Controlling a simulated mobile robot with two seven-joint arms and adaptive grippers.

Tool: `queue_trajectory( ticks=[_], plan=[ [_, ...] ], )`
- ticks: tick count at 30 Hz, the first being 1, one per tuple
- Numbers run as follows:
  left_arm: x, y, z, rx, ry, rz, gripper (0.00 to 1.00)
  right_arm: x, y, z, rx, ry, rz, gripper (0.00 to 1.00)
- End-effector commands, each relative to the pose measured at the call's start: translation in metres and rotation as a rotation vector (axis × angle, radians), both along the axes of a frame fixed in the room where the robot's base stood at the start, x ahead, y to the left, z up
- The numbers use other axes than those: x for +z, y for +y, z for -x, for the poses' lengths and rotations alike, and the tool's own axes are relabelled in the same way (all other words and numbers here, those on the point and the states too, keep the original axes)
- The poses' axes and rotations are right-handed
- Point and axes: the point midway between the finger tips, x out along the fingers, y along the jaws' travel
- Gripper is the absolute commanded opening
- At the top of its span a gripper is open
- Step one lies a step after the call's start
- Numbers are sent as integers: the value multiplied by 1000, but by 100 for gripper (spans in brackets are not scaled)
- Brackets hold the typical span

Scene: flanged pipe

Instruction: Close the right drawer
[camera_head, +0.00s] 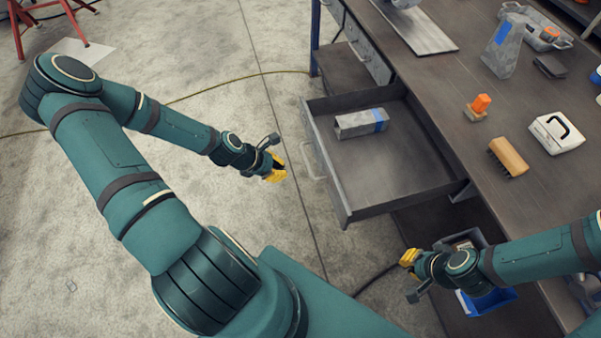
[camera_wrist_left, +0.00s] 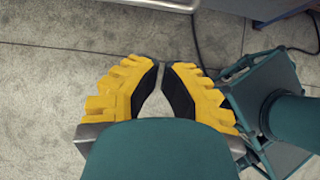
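The right drawer (camera_head: 402,178) is pulled out from the workbench in the head view. Its handle (camera_head: 313,162) is on its front panel, facing left. A grey block with blue tape (camera_head: 352,125) lies inside. My left gripper (camera_head: 277,168) is in front of the handle, apart from it, with nothing in it. In the left wrist view its yellow fingers (camera_wrist_left: 160,68) nearly meet at the tips, and a pale bar, likely the handle (camera_wrist_left: 165,4), crosses the top edge. My right gripper (camera_head: 408,258) is below the drawer's near side; its fingers are too small to read.
The workbench top (camera_head: 445,85) holds a brush (camera_head: 508,156), an orange-handled stamp (camera_head: 478,108), a white case (camera_head: 556,132) and a grey taped part (camera_head: 503,45). Another drawer (camera_head: 368,50) is further back. A blue bin (camera_head: 487,300) is beneath my right arm. Floor left of the drawer is open, with a cable.

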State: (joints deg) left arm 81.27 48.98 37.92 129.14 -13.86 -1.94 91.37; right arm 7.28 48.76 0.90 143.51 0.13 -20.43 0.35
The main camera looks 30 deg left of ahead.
Motion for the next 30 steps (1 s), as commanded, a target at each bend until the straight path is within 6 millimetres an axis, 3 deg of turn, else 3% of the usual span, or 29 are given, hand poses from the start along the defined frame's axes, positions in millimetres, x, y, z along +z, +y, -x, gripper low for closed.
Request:
queue_trajectory(
  ticks=[6,15,30],
  plan=[
    [-32,-20,-22,-7,-3,-2,0,-13,1,4,6,8,-2,0],
    [-36,-38,-44,-3,0,-2,0,-17,1,5,9,12,-2,0],
    [-36,-41,-48,-2,0,-2,0,-17,1,6,9,13,-2,0]
  ],
)
